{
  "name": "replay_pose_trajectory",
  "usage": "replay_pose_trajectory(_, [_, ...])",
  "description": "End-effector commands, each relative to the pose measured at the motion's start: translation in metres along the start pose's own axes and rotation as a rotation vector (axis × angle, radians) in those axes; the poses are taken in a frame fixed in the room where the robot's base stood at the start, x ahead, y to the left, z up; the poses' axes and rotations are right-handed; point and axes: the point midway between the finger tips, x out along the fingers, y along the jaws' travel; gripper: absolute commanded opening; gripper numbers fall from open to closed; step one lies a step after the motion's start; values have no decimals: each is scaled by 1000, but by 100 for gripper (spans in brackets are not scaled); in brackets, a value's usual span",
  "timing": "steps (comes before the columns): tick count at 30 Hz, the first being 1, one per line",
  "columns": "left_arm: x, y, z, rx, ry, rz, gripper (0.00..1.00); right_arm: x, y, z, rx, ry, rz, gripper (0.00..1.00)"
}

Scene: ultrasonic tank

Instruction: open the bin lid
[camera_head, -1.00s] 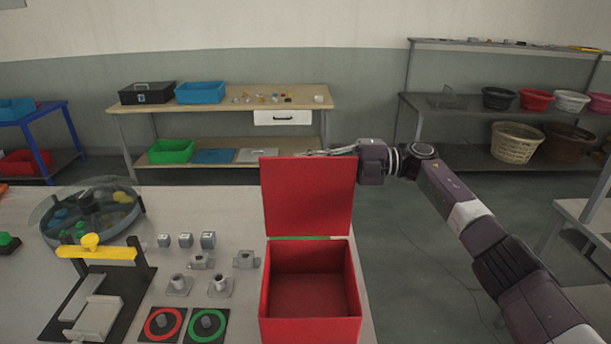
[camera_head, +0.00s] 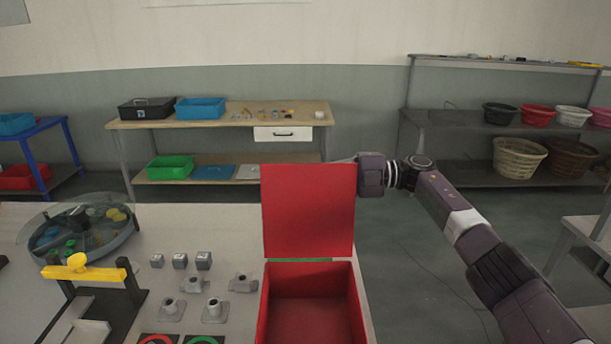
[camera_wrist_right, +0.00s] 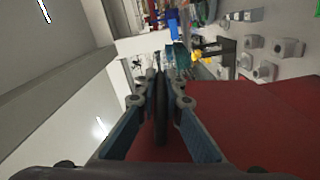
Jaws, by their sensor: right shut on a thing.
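The red bin (camera_head: 264,312) stands at the table's right edge, its interior open to view. Its red lid (camera_head: 308,210) stands raised, roughly upright, along the bin's far side. My right arm comes in from the right to the lid's upper right edge, and its fingers are mostly hidden behind the lid in the head view. In the right wrist view my right gripper (camera_wrist_right: 160,92) has its fingers closed on a thin dark edge, apparently the lid's edge. Red surface (camera_wrist_right: 265,115) fills the lower right there. My left gripper is not in view.
Left of the bin are several grey metal parts (camera_head: 192,283), a black fixture with a yellow bar (camera_head: 85,270) and a round divided tray (camera_head: 80,232). A wooden bench (camera_head: 225,115) and a shelf with baskets (camera_head: 520,154) stand behind. Floor is free right of the table.

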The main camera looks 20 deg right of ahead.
Motion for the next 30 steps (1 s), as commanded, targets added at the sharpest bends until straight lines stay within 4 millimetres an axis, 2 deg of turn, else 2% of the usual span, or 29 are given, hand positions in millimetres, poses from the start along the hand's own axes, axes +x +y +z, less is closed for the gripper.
replay_pose_trajectory(1, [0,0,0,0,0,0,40,0,0,0,0,-2,0,10])
replay_pose_trajectory(6, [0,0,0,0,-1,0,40,0,0,0,1,-1,0,26])
replay_pose_trajectory(13, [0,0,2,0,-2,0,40,0,0,0,1,-1,0,26])
replay_pose_trajectory(17, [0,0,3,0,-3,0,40,-7,0,1,1,-2,0,26])
replay_pose_trajectory(20, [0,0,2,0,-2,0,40,-21,0,1,2,-4,0,26])
replay_pose_trajectory(27, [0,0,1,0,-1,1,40,-77,1,1,2,-6,3,26])
replay_pose_trajectory(30, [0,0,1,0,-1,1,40,-95,1,1,1,-4,2,26])
